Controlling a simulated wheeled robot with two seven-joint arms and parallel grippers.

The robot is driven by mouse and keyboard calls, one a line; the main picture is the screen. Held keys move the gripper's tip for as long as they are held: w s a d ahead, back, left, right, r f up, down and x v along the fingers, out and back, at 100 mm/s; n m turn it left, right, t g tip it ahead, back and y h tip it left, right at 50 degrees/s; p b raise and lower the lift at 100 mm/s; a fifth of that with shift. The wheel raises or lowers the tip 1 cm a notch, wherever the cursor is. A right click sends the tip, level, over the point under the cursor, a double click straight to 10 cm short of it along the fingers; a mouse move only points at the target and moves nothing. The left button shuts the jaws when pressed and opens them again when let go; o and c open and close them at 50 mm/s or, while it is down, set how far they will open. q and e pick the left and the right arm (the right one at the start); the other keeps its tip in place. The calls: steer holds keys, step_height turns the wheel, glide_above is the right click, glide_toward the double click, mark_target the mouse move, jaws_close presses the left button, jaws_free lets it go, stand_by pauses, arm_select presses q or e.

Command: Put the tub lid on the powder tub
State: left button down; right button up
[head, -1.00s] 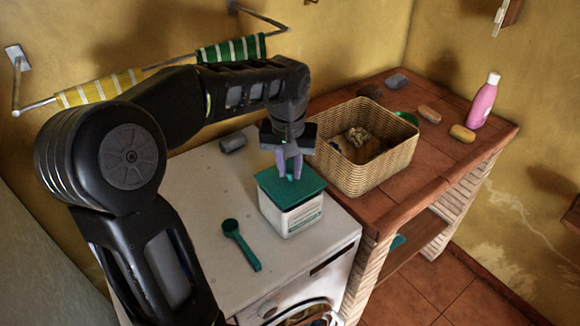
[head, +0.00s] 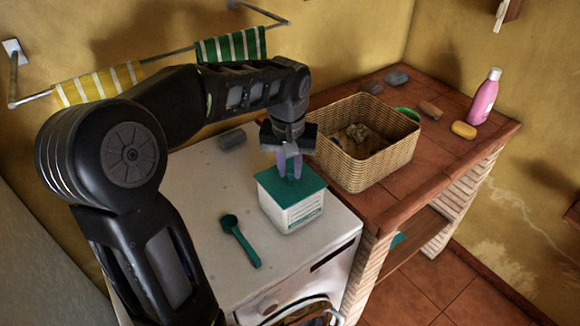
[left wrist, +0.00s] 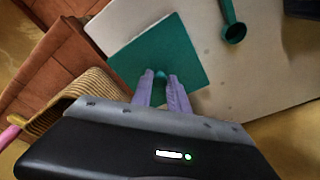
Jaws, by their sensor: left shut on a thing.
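The white powder tub (head: 292,216) stands upright on the white washing machine top. The green tub lid (head: 278,183) lies over the tub's mouth and looks level and lined up with its rim; I cannot tell if it is pressed down fully. My left gripper (head: 290,176) points down over the middle of the lid, its purple fingers shut on the lid's small knob. In the left wrist view the lid (left wrist: 190,62) fills the middle, with the gripper (left wrist: 161,80) at its near part. The tub is hidden under the lid there. My right gripper is not in view.
A green scoop (head: 240,240) lies left of the tub on the washing machine (head: 200,180). A wicker basket (head: 372,172) stands close on the right, on the tiled counter. A grey block (head: 231,139) lies behind. A pink bottle (head: 484,97) and soaps are farther right.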

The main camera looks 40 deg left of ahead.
arm_select(q)
steer(key=c, duration=1.2)
jaws_free()
steer(key=shift+o, duration=0.6)
steer(key=shift+o, duration=1.4)
steer(key=shift+r, duration=0.3)
step_height(320, 180, up, 8)
steer(key=p, duration=0.7)
steer(key=shift+r, duration=0.25)
